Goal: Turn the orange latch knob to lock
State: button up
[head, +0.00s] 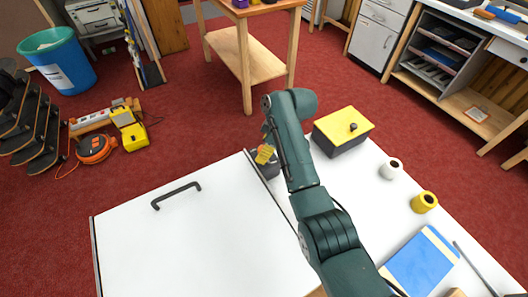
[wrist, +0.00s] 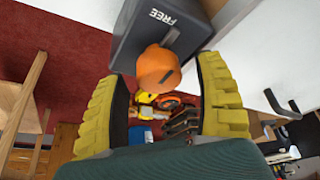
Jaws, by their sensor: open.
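The orange latch knob (wrist: 158,68) sticks out from a dark grey block (wrist: 165,25) in the wrist view. The block bears the word "FREE" beside the knob. My gripper (wrist: 166,72) is open, with one yellow ribbed finger on each side of the knob. Clear gaps show between the fingers and the knob, so I see no grip on it. In the head view my gripper (head: 265,154) is at the dark block (head: 266,170) by the edge of the white panel. The knob cannot be made out there.
A white panel (head: 220,245) with a black bar handle (head: 176,194) lies left of my arm. Right of it on the white bench are a yellow-lidded box (head: 343,125), a white spool (head: 391,168), a yellow spool (head: 424,202) and a blue book (head: 420,262).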

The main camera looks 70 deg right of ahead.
jog(key=shift+w+f, duration=0.1)
jog(key=shift+f, duration=0.05)
jog(key=c, duration=1.2)
